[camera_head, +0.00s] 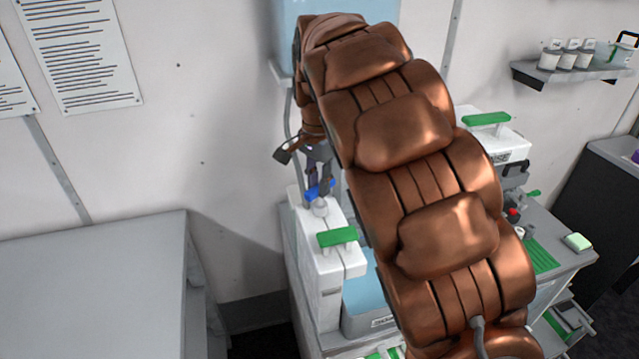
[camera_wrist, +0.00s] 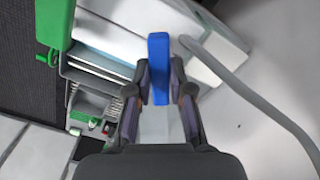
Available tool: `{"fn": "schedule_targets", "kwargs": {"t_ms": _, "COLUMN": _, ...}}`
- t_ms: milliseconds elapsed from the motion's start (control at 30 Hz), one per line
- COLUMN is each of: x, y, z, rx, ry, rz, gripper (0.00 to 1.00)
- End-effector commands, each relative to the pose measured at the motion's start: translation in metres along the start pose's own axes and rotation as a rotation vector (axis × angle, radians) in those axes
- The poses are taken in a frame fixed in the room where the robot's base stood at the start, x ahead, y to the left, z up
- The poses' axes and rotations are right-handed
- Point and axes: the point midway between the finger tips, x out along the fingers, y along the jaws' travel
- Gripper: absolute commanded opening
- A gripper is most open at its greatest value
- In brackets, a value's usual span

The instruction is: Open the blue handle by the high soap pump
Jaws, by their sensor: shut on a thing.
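The blue handle (camera_head: 318,190) sits on top of a white pump housing (camera_head: 318,250), below a grey hose. In the wrist view the blue handle (camera_wrist: 159,68) stands upright in the picture, between the two fingers. My gripper (camera_head: 319,172) is over the handle in the head view, at the end of my brown padded arm. In the wrist view my gripper (camera_wrist: 159,90) is shut on the blue handle, with a finger on each side. The padded arm hides much of the machine in the head view.
A green handle (camera_head: 338,237) is on the same housing, close to the blue one. A grey hose (camera_wrist: 250,95) runs to the right of the fingers. A grey cabinet (camera_head: 95,285) stands at left, and a wall shelf (camera_head: 572,76) holds white bottles.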

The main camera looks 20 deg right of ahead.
Motion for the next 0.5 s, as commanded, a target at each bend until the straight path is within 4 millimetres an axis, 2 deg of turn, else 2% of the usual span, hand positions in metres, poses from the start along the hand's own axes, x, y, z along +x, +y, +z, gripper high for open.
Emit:
{"fn": "schedule_targets", "kwargs": {"t_ms": 267, "x": 0.0049, "y": -0.0005, "z": -0.0001, "rx": -0.16, "ry": 0.001, "rz": -0.005, "gripper": 0.0}}
{"fn": "schedule_targets", "kwargs": {"t_ms": 500, "x": 0.0055, "y": 0.0001, "z": -0.0003, "rx": -0.381, "ry": 0.003, "rz": -0.005, "gripper": 0.0}}
